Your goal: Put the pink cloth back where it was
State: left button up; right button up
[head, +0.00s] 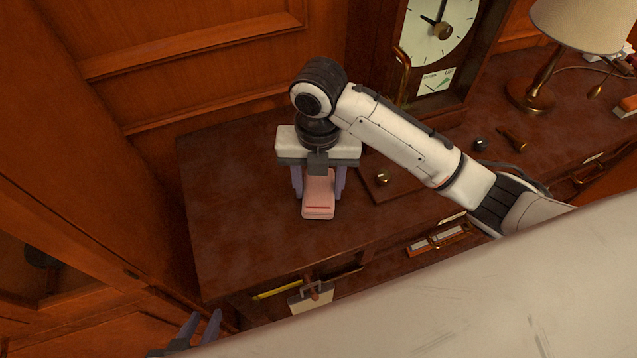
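The pink cloth (318,207) is a small folded pad on the left part of the brown desk top (235,210). My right gripper (319,190) comes in from the right and points down over it. Its two purple fingers stand apart, one on each side of the cloth. I cannot tell whether they touch it, and the gripper body hides the cloth's far end. My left gripper (205,322) is at the bottom left, below the desk's front edge. Its fingertips are apart with nothing visible between them.
A clock (432,40) stands behind my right arm, with a lamp (545,75) at the right. A small brass knob (382,178) sits right of the cloth. Open compartments along the desk front hold a yellow item (277,290) and a tag (310,300). The desk's left end is clear.

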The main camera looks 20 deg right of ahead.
aim_at(319, 186)
jog(key=o, duration=0.4)
jog(key=shift+w+r, duration=0.1)
jog(key=shift+r, duration=0.25)
notch_tip(319, 186, up, 11)
jog(key=shift+r+p, duration=0.15)
jog(key=shift+p, duration=0.65)
